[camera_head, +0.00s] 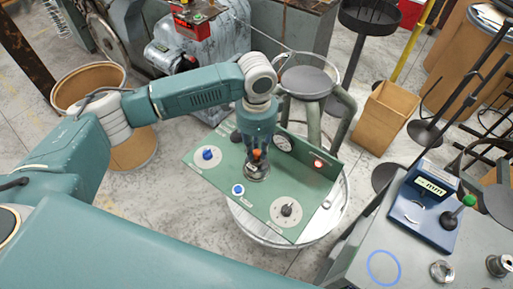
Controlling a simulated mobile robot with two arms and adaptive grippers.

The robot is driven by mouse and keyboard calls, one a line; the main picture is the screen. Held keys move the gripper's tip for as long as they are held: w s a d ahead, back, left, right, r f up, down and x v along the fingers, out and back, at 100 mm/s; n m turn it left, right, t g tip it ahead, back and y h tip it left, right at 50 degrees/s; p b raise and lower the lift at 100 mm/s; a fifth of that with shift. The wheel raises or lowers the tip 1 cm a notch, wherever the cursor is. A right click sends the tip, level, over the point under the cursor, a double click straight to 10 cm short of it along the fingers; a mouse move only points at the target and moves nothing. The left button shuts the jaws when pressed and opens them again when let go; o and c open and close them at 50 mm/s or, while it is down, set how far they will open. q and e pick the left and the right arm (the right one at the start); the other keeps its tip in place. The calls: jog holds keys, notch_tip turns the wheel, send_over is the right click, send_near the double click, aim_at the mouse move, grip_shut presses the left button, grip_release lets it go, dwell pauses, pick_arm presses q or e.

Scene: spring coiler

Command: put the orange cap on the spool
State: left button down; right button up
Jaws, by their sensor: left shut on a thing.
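My left gripper (257,153) points down over the green panel, shut on the small orange cap (258,154). Most of the cap is hidden between the fingers. A round metallic piece, which looks like the spool (257,174), is right below the gripper on the panel. I cannot tell whether the cap touches it or hangs just above it. My right gripper is not in view.
The green panel (215,178) has a blue knob (208,154), a black knob (287,210), a gauge (283,143) and a red button (318,163). A grey bench (420,240) at right holds a blue measuring device (424,208) and metal parts (442,271).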

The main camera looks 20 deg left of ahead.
aim_at(257, 152)
pick_arm(q)
jog(key=shift+f, duration=0.25)
jog(key=shift+f, duration=0.3)
jog(key=c, duration=1.5)
grip_release()
jog(key=shift+c, duration=0.2)
jog(key=shift+r, duration=0.1)
jog(key=shift+r, duration=0.25)
notch_tip(257, 152, up, 12)
jog(key=b, duration=0.3)
jog(key=shift+r, duration=0.25)
